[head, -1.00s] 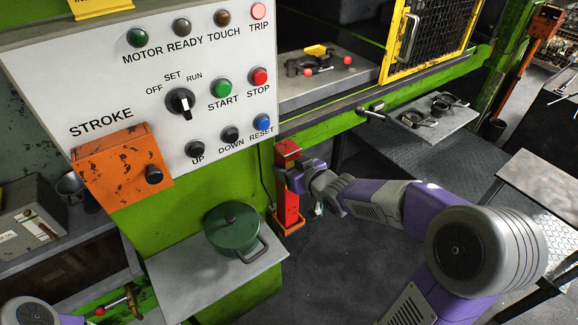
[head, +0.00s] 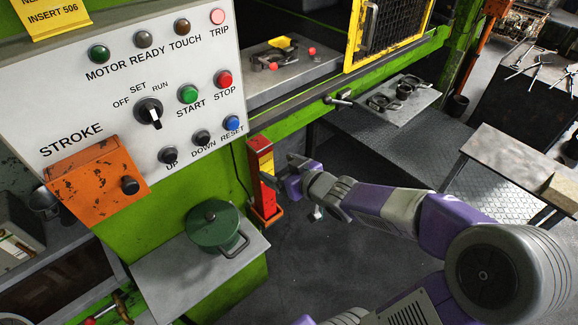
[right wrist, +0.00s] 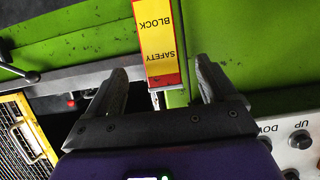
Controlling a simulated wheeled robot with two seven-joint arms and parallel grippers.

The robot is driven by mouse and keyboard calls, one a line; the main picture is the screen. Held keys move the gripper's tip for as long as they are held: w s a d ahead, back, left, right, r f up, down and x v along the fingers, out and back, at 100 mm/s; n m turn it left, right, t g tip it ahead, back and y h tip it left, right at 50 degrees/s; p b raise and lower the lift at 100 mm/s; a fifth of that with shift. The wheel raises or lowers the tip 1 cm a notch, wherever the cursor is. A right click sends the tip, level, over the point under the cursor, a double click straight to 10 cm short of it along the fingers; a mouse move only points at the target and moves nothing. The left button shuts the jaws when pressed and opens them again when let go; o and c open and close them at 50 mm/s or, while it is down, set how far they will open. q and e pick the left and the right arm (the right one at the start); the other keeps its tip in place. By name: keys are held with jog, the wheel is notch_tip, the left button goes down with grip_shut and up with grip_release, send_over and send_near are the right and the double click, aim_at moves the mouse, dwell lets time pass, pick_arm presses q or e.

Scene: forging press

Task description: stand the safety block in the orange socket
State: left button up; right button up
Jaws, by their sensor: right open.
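The safety block (head: 261,158) is a tall red bar with a yellow label. It stands upright against the green press frame, and its lower end goes down into the orange socket (head: 266,216). The exact seating at its foot is too small to tell. My right gripper (head: 281,171) is open, just to the right of the block's upper part. In the right wrist view (right wrist: 159,76) the picture is upside down, and the block's labelled face (right wrist: 157,40) shows between the two spread fingers, with gaps on both sides. My left gripper is out of view.
The control panel (head: 110,95) is up and left of the block. A green pot (head: 214,226) stands on a shelf (head: 160,275) to its left. A grey side shelf (head: 415,108) with metal parts juts out at right. The floor (head: 330,255) below my right arm is clear.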

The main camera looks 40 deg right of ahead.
jog(key=shift+v, duration=1.85)
